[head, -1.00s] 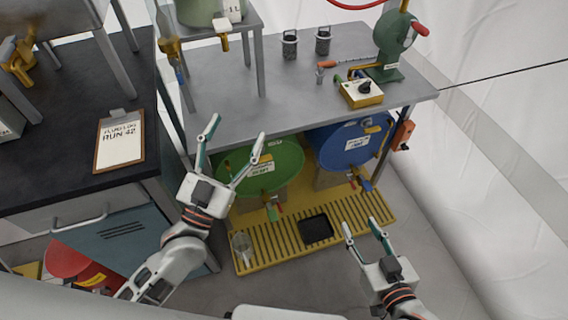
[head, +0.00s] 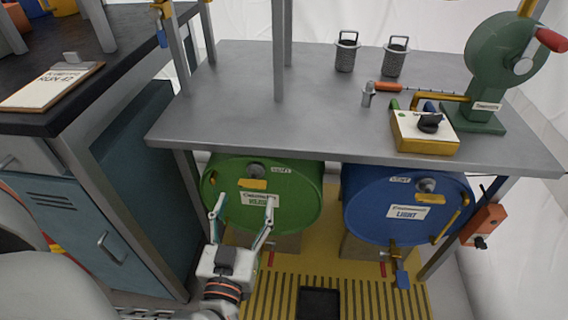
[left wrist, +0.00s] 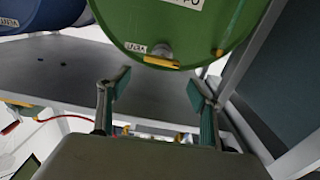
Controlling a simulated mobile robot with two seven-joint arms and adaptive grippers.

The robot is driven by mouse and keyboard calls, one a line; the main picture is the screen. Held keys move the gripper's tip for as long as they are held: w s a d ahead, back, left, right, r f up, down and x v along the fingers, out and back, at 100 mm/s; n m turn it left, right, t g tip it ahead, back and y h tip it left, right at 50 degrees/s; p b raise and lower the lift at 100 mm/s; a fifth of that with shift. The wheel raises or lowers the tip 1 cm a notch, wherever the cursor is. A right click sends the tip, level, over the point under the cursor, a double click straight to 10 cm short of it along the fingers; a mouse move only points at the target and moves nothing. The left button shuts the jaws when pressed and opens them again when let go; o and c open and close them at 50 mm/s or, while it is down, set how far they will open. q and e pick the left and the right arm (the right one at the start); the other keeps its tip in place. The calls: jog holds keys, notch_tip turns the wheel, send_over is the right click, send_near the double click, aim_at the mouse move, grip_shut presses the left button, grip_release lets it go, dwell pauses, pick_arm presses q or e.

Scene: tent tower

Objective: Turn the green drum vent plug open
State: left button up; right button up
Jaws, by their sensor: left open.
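The green drum (head: 300,205) lies on its side under the grey bench, its round face toward me. Its vent plug (head: 256,171) is a grey knob near the top of the face, beside a "VENT" label, with a yellow bar (head: 252,184) just below it. In the left wrist view the drum (left wrist: 190,22) appears upside down, with the plug (left wrist: 162,50) and bar between the fingers and beyond their tips. My left gripper (head: 245,205) is open and empty in front of the drum, below the plug; it also shows in the left wrist view (left wrist: 158,88). My right gripper is out of view.
A blue drum (head: 375,215) lies to the right with its own vent and tap. The bench top (head: 225,85) overhangs both drums. A bench leg (head: 188,195) stands close left of the green drum. A slatted yellow tray (head: 270,300) lies below.

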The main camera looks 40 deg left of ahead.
aim_at(251, 187)
pick_arm(q)
jog(key=b+x, duration=0.1)
jog(key=x, duration=0.2)
jog(key=f+b+x, duration=0.1)
jog(key=x, duration=0.2)
jog(key=shift+f, duration=0.15)
jog(key=shift+x, duration=0.9)
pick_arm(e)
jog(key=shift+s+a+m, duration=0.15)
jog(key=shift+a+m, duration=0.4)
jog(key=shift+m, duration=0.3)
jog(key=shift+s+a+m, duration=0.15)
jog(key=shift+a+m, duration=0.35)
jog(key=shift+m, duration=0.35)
pick_arm(q)
jog(key=c, duration=1.1)
